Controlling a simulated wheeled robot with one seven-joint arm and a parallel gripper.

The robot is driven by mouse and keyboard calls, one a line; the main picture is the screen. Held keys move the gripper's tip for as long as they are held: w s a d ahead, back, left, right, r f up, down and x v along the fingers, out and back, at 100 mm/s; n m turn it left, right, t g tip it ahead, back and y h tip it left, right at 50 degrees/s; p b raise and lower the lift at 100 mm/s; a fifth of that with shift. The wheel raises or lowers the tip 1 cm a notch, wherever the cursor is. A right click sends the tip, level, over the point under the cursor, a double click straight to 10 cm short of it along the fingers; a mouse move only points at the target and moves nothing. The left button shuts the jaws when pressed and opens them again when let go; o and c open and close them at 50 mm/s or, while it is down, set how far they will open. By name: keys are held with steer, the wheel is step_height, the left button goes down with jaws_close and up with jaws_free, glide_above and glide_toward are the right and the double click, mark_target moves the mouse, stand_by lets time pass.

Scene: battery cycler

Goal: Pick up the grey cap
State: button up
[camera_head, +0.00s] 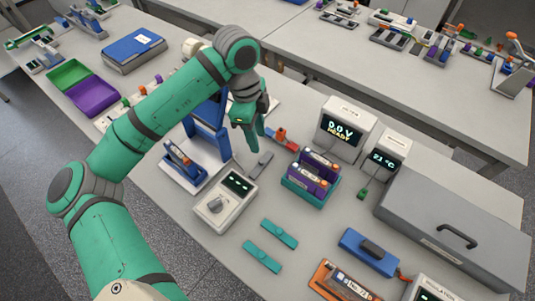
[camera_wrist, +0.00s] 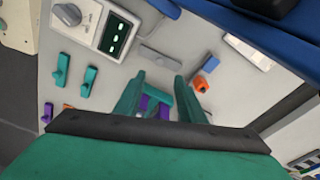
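A flat grey bar that looks like the grey cap (camera_head: 260,165) lies on the bench between the cycler box with a dial (camera_head: 224,203) and the purple battery block (camera_head: 312,177). In the wrist view the grey cap (camera_wrist: 160,56) lies just beyond the fingertips, slightly slanted, touched by nothing that I can see. My gripper (camera_head: 249,142) is above the bench behind the cap in the head view, pointing down. In the wrist view my gripper (camera_wrist: 159,80) has its two teal fingers apart with nothing held between them.
Two teal caps (camera_head: 262,256) (camera_head: 279,233) lie in front. A blue stand (camera_head: 209,130) rises left of my gripper. A blue-and-orange connector (camera_wrist: 205,74) lies near the right finger. Display boxes (camera_head: 346,127) and a large grey case (camera_head: 455,225) stand to the right.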

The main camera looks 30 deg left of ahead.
mark_target(261, 160)
steer(key=f, duration=0.3)
steer(key=shift+w+d+f, duration=0.15)
steer(key=shift+d+f, duration=0.1)
steer(key=shift+f, duration=0.15)
steer(key=shift+s+a+f, duration=0.1)
steer(key=shift+s+f, duration=0.2)
steer(key=shift+f, duration=0.55)
steer(key=shift+w+d+f, duration=0.1)
steer(key=shift+d+f, duration=0.05)
steer(key=shift+f, duration=1.05)
steer(key=shift+w+d+f, duration=0.1)
steer(key=shift+f, duration=1.05)
jaws_close()
